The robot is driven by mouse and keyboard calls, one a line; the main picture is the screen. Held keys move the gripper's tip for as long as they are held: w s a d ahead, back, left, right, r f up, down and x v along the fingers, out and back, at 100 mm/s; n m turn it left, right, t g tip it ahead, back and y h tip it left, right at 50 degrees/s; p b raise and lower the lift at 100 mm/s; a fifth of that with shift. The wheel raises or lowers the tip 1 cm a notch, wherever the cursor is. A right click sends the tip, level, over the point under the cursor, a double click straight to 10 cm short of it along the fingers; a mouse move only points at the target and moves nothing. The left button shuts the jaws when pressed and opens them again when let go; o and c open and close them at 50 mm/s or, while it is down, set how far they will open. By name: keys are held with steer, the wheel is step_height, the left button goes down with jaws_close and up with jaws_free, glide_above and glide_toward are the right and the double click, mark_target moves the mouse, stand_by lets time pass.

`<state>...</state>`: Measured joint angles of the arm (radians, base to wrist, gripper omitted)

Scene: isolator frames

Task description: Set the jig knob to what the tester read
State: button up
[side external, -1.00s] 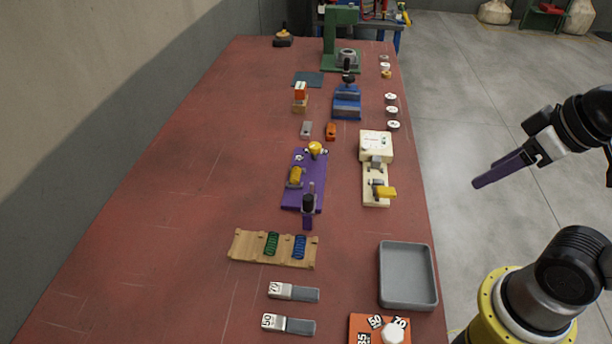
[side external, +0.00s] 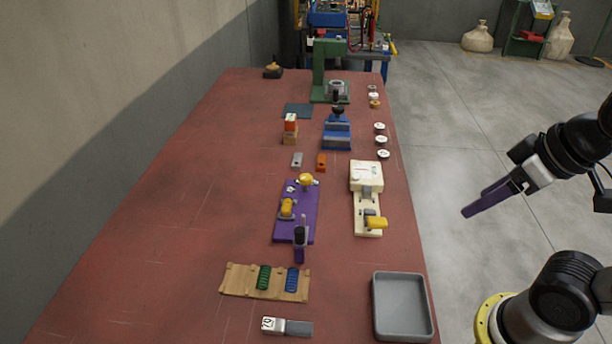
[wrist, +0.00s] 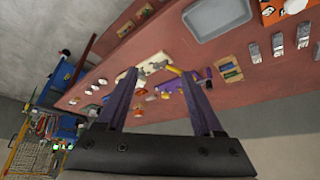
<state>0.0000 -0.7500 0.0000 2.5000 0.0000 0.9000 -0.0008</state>
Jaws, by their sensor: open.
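The orange jig plate (wrist: 270,14) with a white knob (wrist: 295,5) is partly visible at the top right of the wrist view; its setting cannot be read there. It is outside the side view now. A cream device with a dial face (side external: 366,176), likely the tester, stands on the table's right side, with a yellow lever (side external: 376,222); its reading is too small to read. My gripper (wrist: 160,77) has its two purple fingers wide apart with nothing held. In the side view its purple finger (side external: 488,197) hangs over the floor, right of the table.
A grey tray (side external: 402,333) lies at the near right. A wooden rack (side external: 236,279) holds a green and a blue spring. A labelled metal block (side external: 298,328) lies nearer. A purple fixture (side external: 283,232) and blue press (side external: 337,138) stand farther back. The table's left is clear.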

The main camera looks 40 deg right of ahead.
steer(key=w+r+n, duration=0.6)
steer(key=r+n, duration=0.1)
steer(key=r, duration=0.3)
steer(key=w+r+n+g, duration=0.1)
steer(key=w+r+n, duration=0.3)
steer(key=w, duration=0.5)
steer(key=n+g, duration=0.4)
steer(key=g, duration=0.1)
glide_above(306, 177)
step_height(306, 177, down, 16)
step_height(306, 177, down, 14)
steer(key=shift+w+r, duration=0.1)
steer(key=shift+c, duration=0.2)
jaws_close()
